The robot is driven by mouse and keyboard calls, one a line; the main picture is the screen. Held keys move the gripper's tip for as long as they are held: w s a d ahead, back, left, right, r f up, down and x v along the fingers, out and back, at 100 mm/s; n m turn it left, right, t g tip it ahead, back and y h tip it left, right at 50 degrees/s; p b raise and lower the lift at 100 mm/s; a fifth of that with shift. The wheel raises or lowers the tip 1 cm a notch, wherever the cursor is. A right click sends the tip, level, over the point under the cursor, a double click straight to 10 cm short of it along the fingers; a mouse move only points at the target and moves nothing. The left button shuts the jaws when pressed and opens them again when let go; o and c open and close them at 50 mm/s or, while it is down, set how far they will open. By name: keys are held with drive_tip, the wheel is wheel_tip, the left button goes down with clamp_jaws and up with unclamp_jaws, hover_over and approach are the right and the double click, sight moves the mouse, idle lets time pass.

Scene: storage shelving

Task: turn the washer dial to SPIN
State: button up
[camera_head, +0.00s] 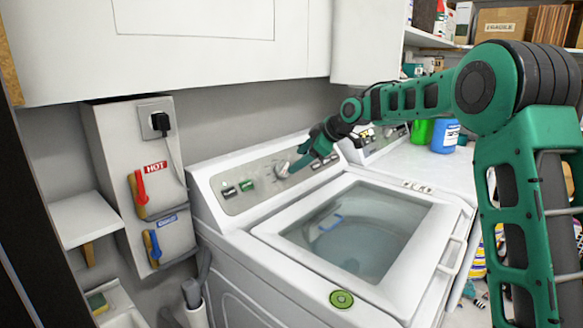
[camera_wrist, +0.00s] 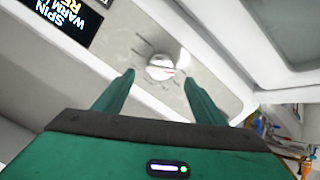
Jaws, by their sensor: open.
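The washer (camera_head: 235,231) stands in the middle of the head view, with a grey control panel along its back. The round silver-white dial (camera_head: 282,170) sits on that panel; in the wrist view the dial (camera_wrist: 160,67) shows a thin red mark pointing right. A black label (camera_wrist: 68,22) reading SPIN, WARM and a partly cut-off word is at the wrist view's upper left. My gripper (camera_head: 300,166) is open at the panel. In the wrist view its fingers (camera_wrist: 157,82) stand on either side of the dial, with a gap to each. Whether they touch the panel cannot be told.
The washer's glass lid (camera_head: 370,230) is closed below the panel. A second white machine (camera_head: 425,160) stands to the right, with a blue bottle (camera_head: 445,136) on it. A red HOT lever (camera_head: 138,188) and a blue lever (camera_head: 154,245) are on the left wall box.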

drive_tip(key=v, duration=0.4)
drive_tip(key=s+d+f+m+g+h, duration=0.15)
drive_tip(key=s+d+m, duration=0.25)
drive_tip(key=s+d, duration=0.4)
drive_tip(key=s+d+f+m+h, duration=0.2)
drive_tip(key=s+d+m, duration=0.1)
drive_tip(key=s+d, duration=0.45)
drive_tip(key=s+d+f+m+g+h, duration=0.1)
drive_tip(key=s+d+f+m+h, duration=0.1)
drive_tip(key=s+d+m, duration=0.4)
drive_tip(key=s+d+f+m+g, duration=0.1)
drive_tip(key=s+d+f+m, duration=0.1)
drive_tip(key=s, duration=0.9)
drive_tip(key=s+d+f+m+g, duration=0.2)
drive_tip(key=s+d+f+m, duration=0.1)
drive_tip(key=s, duration=0.8)
drive_tip(key=s+d+f+m+g+h, duration=0.1)
drive_tip(key=s+d+f+m, duration=0.1)
drive_tip(key=s, duration=1)
wheel_tip(320, 180, down, 2)
drive_tip(key=shift+d+f+m, duration=0.2)
drive_tip(key=shift+m, duration=0.6)
